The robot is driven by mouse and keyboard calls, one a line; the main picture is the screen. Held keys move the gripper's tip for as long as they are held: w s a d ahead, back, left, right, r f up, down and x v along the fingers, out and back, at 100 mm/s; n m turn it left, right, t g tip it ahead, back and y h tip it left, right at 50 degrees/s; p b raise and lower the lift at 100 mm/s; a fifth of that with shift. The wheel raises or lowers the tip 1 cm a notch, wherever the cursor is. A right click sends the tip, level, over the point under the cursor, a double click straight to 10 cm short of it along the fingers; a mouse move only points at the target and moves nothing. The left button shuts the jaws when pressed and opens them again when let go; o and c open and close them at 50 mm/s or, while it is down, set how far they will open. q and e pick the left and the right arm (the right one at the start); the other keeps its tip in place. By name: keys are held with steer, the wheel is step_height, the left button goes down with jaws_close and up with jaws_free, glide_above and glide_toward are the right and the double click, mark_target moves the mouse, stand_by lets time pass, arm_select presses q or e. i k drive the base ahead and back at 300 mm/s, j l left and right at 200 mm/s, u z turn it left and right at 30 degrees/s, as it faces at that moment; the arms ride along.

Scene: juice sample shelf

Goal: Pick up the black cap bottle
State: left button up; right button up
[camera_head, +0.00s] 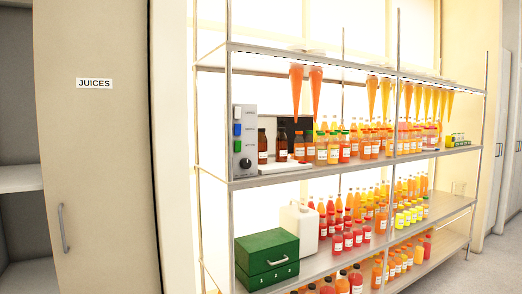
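Several bottles in the head view could be the black cap bottle. A dark brown bottle (262,148) with a dark cap and a white label stands on the upper shelf, right of the grey control box. A second brown bottle (282,147) stands just right of it. An orange-red bottle (299,149) next to it also seems to have a dark cap. On the bottom shelf, a red bottle (342,284) and an orange bottle (356,281) seem dark-capped, small and partly cut off. Neither of my grippers is in view.
The metal shelf rack (270,181) holds rows of bottles and hanging orange cones (315,90). A grey control box (244,140), green box (267,259) and white jug (299,228) stand at its left. A cabinet door labelled JUICES (95,150) is left.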

mark_target(262, 139)
steer(key=i+l+u, duration=0.1)
steer(key=u, duration=0.25)
steer(key=i+l+u, duration=0.1)
steer(key=u, duration=0.25)
steer(key=l+u, duration=0.1)
steer(key=u, duration=0.25)
steer(key=i+l+u, duration=0.15)
steer(key=l, duration=0.15)
steer(key=l+u, duration=0.1)
steer(key=l, duration=0.2)
steer(key=i+l+u, duration=0.15)
steer(key=l, duration=0.2)
steer(key=i+l, duration=0.1)
steer(key=l, duration=0.35)
steer(key=i+l+u, duration=0.15)
steer(key=l, duration=0.3)
steer(key=k, duration=0.05)
